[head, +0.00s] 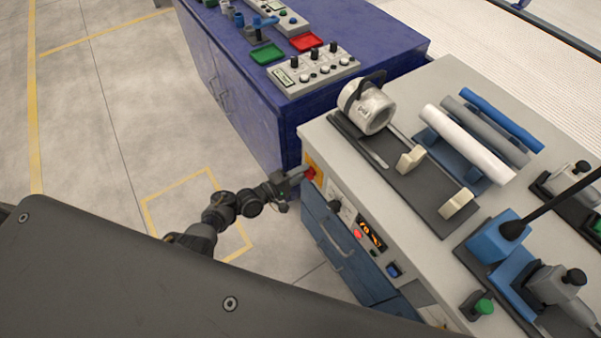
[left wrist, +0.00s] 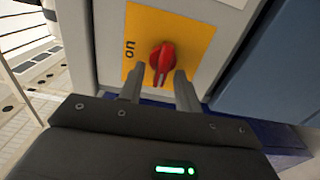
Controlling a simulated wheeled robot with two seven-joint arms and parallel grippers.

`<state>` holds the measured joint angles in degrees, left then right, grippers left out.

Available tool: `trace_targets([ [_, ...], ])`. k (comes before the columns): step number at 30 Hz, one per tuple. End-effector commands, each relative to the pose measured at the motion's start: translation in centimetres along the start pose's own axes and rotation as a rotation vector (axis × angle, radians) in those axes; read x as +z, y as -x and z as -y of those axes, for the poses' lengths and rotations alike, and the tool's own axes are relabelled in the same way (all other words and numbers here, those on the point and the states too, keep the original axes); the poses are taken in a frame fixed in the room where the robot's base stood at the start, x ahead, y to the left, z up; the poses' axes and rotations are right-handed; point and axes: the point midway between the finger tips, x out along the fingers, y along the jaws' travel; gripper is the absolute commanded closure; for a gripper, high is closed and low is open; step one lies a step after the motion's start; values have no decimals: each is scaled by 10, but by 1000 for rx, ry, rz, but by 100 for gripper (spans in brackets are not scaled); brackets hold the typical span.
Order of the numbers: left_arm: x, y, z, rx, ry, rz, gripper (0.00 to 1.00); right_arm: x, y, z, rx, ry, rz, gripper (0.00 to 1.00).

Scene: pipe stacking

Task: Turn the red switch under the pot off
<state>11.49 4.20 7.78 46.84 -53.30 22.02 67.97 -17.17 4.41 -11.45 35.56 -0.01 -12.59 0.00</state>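The red switch (head: 310,173) is on the front face of the light-grey bench, near its left corner. In the left wrist view the red switch (left wrist: 161,62) is a knob on a yellow plate (left wrist: 190,40) with "on" printed to its left. My left gripper (head: 302,173) is right at the switch in the head view. In the left wrist view its fingers (left wrist: 158,76) are apart, one on each side of the knob's lower part, with small gaps visible. Contact cannot be told. A white cylindrical pot (head: 371,113) with a dark ring sits on the bench top above the switch.
A display panel (head: 371,236) with knobs and buttons is right of the switch. Blue drawers (head: 345,258) are below. A blue cabinet (head: 265,120) stands close to the left of the bench. Pipes (head: 468,143) lie on the bench top. Floor at left is clear.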

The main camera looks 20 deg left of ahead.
Motion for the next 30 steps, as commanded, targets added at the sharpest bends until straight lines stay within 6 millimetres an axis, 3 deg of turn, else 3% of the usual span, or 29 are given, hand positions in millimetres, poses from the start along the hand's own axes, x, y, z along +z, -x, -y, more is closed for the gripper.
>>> trace_targets([
  [5, 0, 9, 1, -2, 1, 0, 66, 0, 1, 0, 0, 0, 0, 100],
  [15, 0, 73, 1, -3, -1, 0, 66, 0, 5, -3, 3, 2, 1, 100],
  [21, -1, 100, 1, -1, -1, -1, 66, 1, 5, -3, 4, 2, 2, 100],
  [30, -1, 108, 0, 0, 0, 0, 66, 1, 5, -4, 4, 2, 2, 100],
])
